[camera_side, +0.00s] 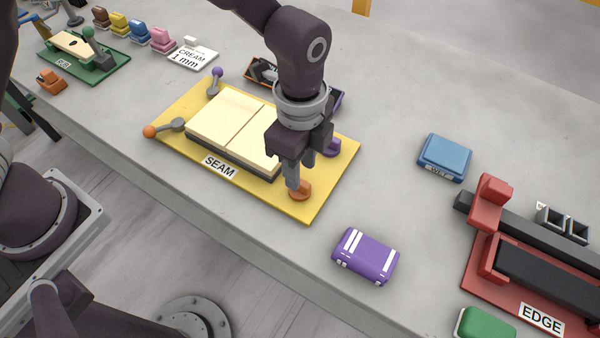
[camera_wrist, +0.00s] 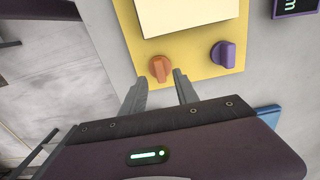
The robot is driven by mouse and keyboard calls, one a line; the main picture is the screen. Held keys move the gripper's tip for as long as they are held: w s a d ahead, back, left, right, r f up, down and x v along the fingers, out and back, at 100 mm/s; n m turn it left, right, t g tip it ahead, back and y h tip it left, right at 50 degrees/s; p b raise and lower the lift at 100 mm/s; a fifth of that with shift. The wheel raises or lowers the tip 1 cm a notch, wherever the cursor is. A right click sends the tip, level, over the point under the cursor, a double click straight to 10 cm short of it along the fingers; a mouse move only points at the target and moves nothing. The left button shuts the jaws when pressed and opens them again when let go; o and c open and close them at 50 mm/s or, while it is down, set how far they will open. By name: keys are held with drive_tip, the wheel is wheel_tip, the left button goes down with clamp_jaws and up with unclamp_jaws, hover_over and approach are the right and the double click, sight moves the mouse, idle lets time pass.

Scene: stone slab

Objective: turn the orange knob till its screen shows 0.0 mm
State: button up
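The orange knob (camera_side: 300,192) sits at the near right corner of the yellow SEAM board (camera_side: 318,205). In the wrist view the knob (camera_wrist: 159,68) shows as a round base with a raised grip bar. My gripper (camera_side: 294,182) is open, pointing down at the knob. In the wrist view my gripper's (camera_wrist: 160,76) fingertips lie to either side of the knob's near edge; I cannot tell whether they touch it. An orange-edged screen (camera_side: 261,73) stands behind the board, partly hidden by my arm; its reading is not legible.
A purple knob (camera_wrist: 223,54) stands right of the orange one. A purple-framed screen (camera_wrist: 296,6) is cut off, showing a green "m". Cream blocks (camera_side: 225,120) lie on the board.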

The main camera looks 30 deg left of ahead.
wheel_tip(320, 180, down, 3)
drive_tip(key=shift+f, duration=0.15)
clamp_jaws()
idle(0.4)
